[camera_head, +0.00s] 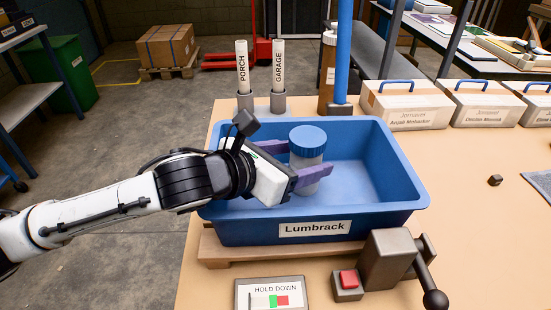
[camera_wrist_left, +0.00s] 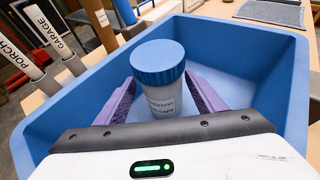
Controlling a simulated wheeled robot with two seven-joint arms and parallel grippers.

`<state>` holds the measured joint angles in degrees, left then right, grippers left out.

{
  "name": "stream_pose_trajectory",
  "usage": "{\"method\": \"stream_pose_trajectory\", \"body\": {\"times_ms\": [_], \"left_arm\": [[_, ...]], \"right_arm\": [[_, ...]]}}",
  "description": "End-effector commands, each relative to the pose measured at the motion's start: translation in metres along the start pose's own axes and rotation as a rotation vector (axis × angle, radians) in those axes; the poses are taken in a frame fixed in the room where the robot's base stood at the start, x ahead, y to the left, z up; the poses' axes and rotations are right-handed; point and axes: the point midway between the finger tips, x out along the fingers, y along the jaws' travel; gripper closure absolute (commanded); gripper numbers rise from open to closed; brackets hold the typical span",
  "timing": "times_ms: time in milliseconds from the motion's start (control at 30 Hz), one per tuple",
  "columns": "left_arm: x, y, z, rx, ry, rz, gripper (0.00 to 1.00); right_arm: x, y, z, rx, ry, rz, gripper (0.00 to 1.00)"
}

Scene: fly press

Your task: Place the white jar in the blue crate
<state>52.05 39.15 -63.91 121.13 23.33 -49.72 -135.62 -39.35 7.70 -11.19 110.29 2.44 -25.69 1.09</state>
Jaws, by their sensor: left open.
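The white jar (camera_head: 306,172) with a blue lid stands upright inside the blue crate (camera_head: 275,233), which is labelled "Lumbrack". The jar also shows in the left wrist view (camera_wrist_left: 164,98), where its label is partly readable. My left gripper (camera_head: 320,172) reaches into the crate from the left. Its purple fingers are open, one on each side of the jar, with a gap visible beside it in the wrist view. The jar's base is partly hidden by a finger in the head view. My right gripper is not in view.
Behind the crate stand two labelled tubes, PORCH (camera_head: 242,68) and GARAGE (camera_head: 278,66), and a blue post (camera_head: 343,50). White boxes (camera_head: 408,105) line the back right. A lever device (camera_head: 388,260) and a HOLD DOWN panel (camera_head: 270,294) sit in front.

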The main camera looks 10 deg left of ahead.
Motion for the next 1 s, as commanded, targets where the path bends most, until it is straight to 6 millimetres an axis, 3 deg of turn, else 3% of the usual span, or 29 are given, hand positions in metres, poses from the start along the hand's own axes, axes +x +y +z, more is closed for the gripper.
{"method": "stream_pose_trajectory", "body": {"times_ms": [300,500,1000], "left_arm": [[-0.075,0.001,0.003,0.002,-0.008,0.000,0.37],[-0.104,0.000,0.004,0.000,-0.011,-0.002,0.37],[-0.113,-0.001,0.005,-0.001,-0.013,-0.005,0.37]], "right_arm": [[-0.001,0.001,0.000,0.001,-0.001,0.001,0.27],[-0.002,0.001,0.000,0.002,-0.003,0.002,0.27],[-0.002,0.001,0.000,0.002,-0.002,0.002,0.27]]}}
